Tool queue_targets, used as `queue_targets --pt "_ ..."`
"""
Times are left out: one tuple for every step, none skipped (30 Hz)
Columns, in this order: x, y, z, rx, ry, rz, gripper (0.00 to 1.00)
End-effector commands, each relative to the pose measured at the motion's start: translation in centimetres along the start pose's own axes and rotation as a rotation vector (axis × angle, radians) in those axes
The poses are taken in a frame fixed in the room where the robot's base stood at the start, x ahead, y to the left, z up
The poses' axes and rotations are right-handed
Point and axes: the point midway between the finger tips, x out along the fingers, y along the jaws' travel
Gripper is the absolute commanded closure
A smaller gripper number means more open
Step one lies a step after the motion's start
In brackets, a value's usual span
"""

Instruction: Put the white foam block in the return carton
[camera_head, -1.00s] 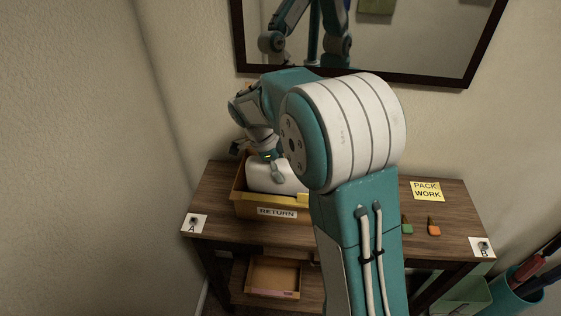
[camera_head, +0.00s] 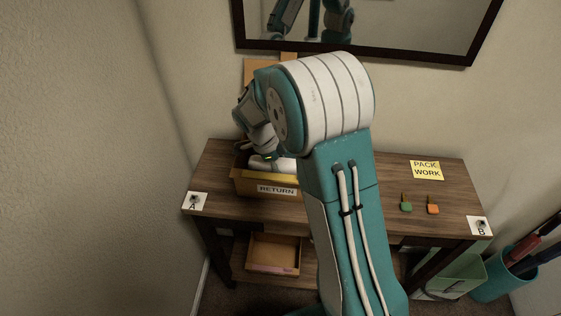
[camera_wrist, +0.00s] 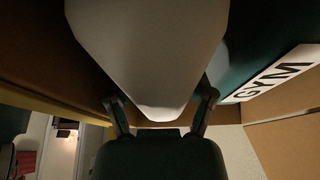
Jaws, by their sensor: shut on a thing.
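The white foam block (camera_head: 262,164) is inside the yellow-brown return carton (camera_head: 243,185), mostly below its rim; my arm hides its right part. Whether it touches the carton floor cannot be seen. My gripper (camera_head: 266,155) reaches down into the carton at the block. In the wrist view the pale block (camera_wrist: 150,50) fills the upper middle, with the fingers of my gripper (camera_wrist: 162,106) shut on it from both sides. The carton's front bears a RETURN label (camera_head: 277,190).
A GYM label (camera_wrist: 280,72) shows beside the block in the wrist view. A tray (camera_head: 273,254) sits on the lower shelf. Green (camera_head: 406,206) and orange (camera_head: 433,207) items lie on the desk's right (camera_head: 385,210). A mirror (camera_head: 400,35) hangs behind.

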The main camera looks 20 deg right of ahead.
Motion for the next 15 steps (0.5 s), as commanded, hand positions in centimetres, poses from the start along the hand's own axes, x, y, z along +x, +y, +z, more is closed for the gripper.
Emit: queue_targets --pt "0.22 0.02 0.08 0.0 0.0 0.001 0.75" --pt "0.3 0.02 0.11 0.0 0.0 0.0 0.75" --pt "0.4 0.02 0.15 0.0 0.0 0.0 0.75" --pt "0.45 0.01 0.17 0.001 0.0 0.0 0.75" --pt "0.49 0.01 0.19 0.001 0.0 0.0 0.75" --pt "0.52 0.01 0.2 0.001 0.0 0.0 0.75" --pt "0.53 0.01 0.21 0.001 0.0 0.0 0.75" --pt "0.53 0.01 0.21 0.001 0.0 0.0 0.75" --pt "0.53 0.0 0.21 0.001 0.0 0.0 0.75" --pt "0.53 0.01 0.21 0.001 0.0 0.0 0.75" --pt "0.53 0.0 0.21 0.001 0.0 0.0 0.75" --pt "0.52 0.0 0.21 0.001 0.0 0.0 0.75" --pt "0.52 0.0 0.21 0.001 0.0 0.0 0.21" --pt "0.52 0.0 0.21 0.001 0.0 0.0 0.08" --pt "0.52 0.0 0.21 0.001 0.0 0.0 0.0"
